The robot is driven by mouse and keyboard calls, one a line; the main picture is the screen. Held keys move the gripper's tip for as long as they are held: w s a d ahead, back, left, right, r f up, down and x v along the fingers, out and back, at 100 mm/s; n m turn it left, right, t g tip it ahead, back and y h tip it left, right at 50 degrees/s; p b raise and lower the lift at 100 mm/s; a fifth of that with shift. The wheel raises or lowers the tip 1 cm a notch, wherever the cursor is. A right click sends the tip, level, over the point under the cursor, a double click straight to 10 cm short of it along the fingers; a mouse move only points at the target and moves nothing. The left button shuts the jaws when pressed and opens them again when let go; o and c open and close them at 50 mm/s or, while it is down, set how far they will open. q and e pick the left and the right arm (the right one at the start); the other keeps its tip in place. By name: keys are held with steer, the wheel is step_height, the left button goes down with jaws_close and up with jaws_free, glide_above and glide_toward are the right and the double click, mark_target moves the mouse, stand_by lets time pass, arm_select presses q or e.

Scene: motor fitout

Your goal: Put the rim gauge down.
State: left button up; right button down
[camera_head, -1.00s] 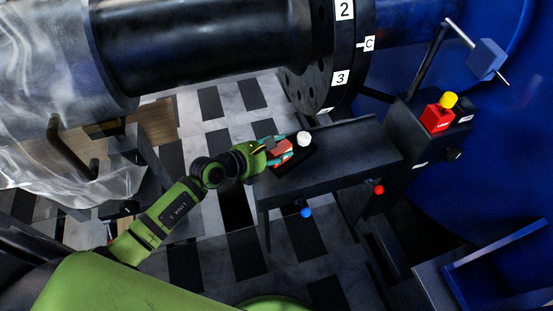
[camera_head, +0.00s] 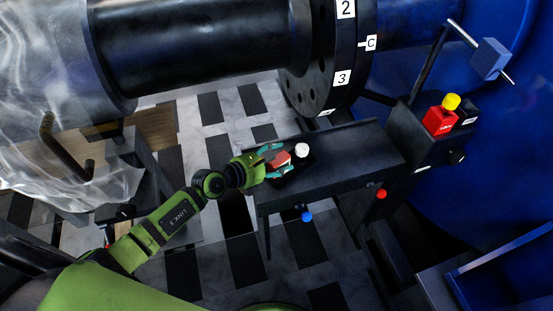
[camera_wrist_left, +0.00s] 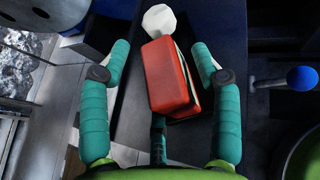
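The rim gauge, which I take to be the red block (camera_head: 281,160) with a white faceted knob (camera_head: 301,150) at its far end, is at the left end of the dark bench (camera_head: 345,150). A darker patch shows under it. My left gripper (camera_head: 277,160) is around the block with its teal fingers spread. In the left wrist view the red block (camera_wrist_left: 166,78) lies slightly tilted between the fingers (camera_wrist_left: 162,62). A clear gap shows on its left side; the right side is closer. The block's underside is hidden. My right gripper is not in view.
A large black flange (camera_head: 335,60) with number labels hangs behind the bench. A red lock box (camera_head: 440,120) with a yellow top stands at the right. Blue (camera_head: 307,216) and red (camera_head: 382,193) knobs stick out at the bench front. The bench's right half is clear.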

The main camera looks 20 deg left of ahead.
arm_select(q)
steer(key=shift+s+r, duration=0.1)
steer(key=p+v, duration=0.1)
steer(key=v, duration=1.1)
steer(key=s+a+f+n+g+y, duration=0.1)
steer(key=s+a+f+n+y, duration=0.15)
steer(key=f+n, duration=0.65)
steer(key=s+a+f+n+y, duration=0.2)
steer(key=s+a+f+n, duration=0.15)
steer(key=f+n, duration=0.5)
steer(key=s+a+f+n+g+y, duration=0.1)
steer(key=s+a+f+n+y, duration=0.25)
steer(key=f+n, duration=0.6)
steer(key=s+d+f+n+g, duration=0.2)
steer(key=s+f+n, duration=0.2)
steer(key=s, duration=0.5)
steer(key=s+d+f+n+g, duration=0.3)
steer(key=s+f+n, duration=0.2)
steer(key=s, duration=0.4)
steer(key=s+d+f+n+g, duration=0.3)
steer(key=s+f+n, duration=0.1)
steer(key=s, duration=0.5)
steer(key=shift+d+f+h, duration=0.2)
steer(key=shift+f+h, duration=0.1)
steer(key=shift+f, duration=0.5)
